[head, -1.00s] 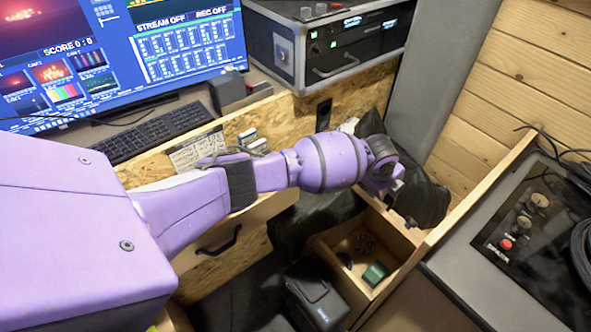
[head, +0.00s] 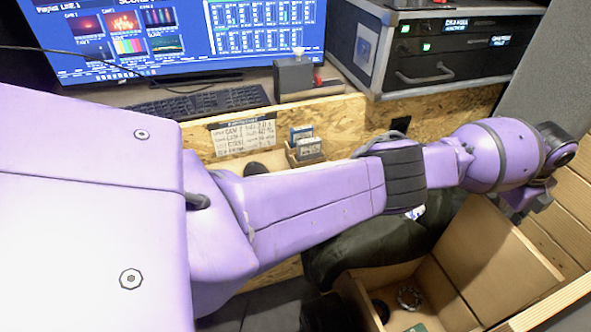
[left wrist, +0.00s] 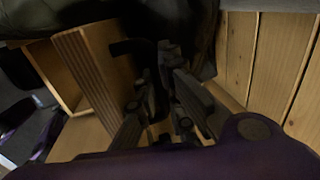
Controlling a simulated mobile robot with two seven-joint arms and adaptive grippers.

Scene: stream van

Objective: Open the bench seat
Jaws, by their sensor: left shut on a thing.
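The bench seat has a dark, soft-looking cover (head: 385,258) beside an open wooden compartment (head: 490,250) at the lower right of the head view. Dark round things and a bit of green show inside. My left gripper (head: 532,200) is at the right edge there, its fingertips hidden. In the left wrist view its dark fingers (left wrist: 165,85) are shut against the dark seat cover (left wrist: 185,30), with a black bent piece (left wrist: 130,46) beside them. The exact contact is too dark to make out. A layered wooden edge (left wrist: 88,80) stands left of the fingers. My right gripper is not in view.
A desk with a monitor (head: 180,40), keyboard (head: 200,103) and black rack case (head: 440,60) runs along the back. A small card holder (head: 305,148) is on its front panel. Wooden wall planks (head: 560,235) are close to my left gripper.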

